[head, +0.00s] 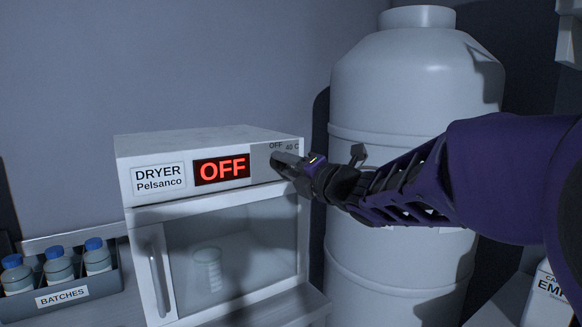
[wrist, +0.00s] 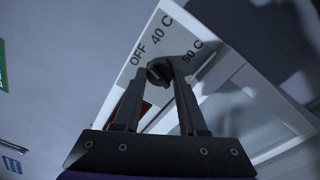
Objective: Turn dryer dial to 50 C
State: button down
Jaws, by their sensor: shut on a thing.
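The white dryer (head: 158,216) stands left of centre in the head view, with a red display (head: 221,169) reading OFF. Its dial (wrist: 159,72) is a dark round knob in the wrist view, with the labels OFF, 40 C and 50 C around it. My gripper (head: 283,164) is at the dial on the upper right of the dryer front; in the wrist view its two fingers (wrist: 157,88) are shut on the dial from either side. In the head view the dial is hidden behind the gripper. Which label the dial points to is hard to tell.
A glass beaker (head: 208,269) stands behind the dryer's closed glass door (head: 238,247). A grey rack (head: 88,289) of blue-capped bottles, labelled BATCHES, is at the left. A large white tank (head: 405,95) stands close behind my arm on the right.

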jog(key=m, duration=0.4)
jog(key=shift+m, duration=0.4)
jog(key=shift+r+m+p, duration=0.15)
jog(key=shift+m+p, duration=1.85)
jog(key=shift+m, duration=4.2)
jog(key=shift+t, duration=0.3)
jog(key=shift+c, duration=2.3)
grip_release()
